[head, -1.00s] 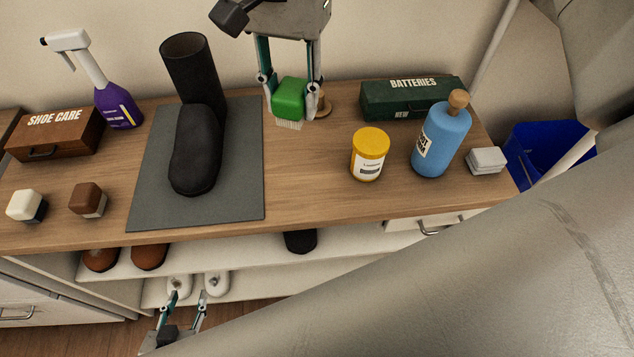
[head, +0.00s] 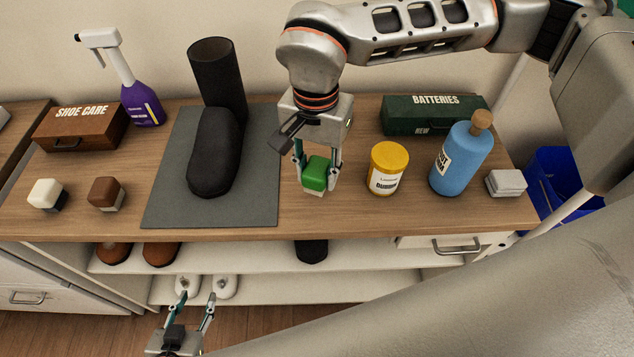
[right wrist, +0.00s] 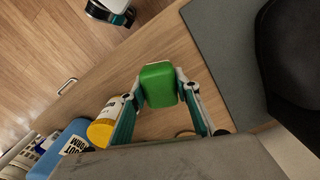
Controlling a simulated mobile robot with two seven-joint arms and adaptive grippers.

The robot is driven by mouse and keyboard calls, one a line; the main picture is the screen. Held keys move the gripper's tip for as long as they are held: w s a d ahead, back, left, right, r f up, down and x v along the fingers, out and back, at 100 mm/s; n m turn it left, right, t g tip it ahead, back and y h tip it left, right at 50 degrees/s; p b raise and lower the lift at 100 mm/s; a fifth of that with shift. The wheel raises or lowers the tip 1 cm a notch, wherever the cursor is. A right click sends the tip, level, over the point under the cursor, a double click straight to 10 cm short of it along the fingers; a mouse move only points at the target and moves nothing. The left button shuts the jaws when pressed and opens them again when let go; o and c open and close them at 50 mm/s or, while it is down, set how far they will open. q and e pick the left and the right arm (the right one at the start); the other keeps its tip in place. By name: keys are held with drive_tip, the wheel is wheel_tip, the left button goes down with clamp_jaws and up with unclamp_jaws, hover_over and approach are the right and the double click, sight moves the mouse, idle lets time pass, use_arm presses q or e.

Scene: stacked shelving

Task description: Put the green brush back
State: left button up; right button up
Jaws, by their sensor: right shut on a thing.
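The green brush (head: 314,177) is held by my right gripper (head: 318,178), with one finger on each side of it. A strip of its pale bristles shows below the green block. It is over the wooden top, between the grey mat and the yellow tin; I cannot tell whether it touches the wood. The right wrist view also shows the brush (right wrist: 158,85) between the fingertips (right wrist: 160,92). My left gripper (head: 198,298) is open and empty, low at the front by the lower shelf.
The grey mat (head: 255,195) bears a black boot. The yellow tin (head: 388,168), blue bottle (head: 461,160) and green batteries box (head: 430,115) stand to the right. A white-and-black brush (head: 47,194) and a brown-and-white brush (head: 106,194) stand at left. Wood in front of the mat is bare.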

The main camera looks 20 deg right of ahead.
sight(317, 166)
drive_tip(key=shift+f, duration=2.15)
drive_tip(key=shift+f, duration=0.2)
drive_tip(key=o, duration=1)
drive_tip(key=shift+r, duration=0.1)
wheel_tip(317, 166, up, 12)
drive_tip(key=shift+w+r, duration=0.1)
drive_tip(key=shift+r, duration=0.05)
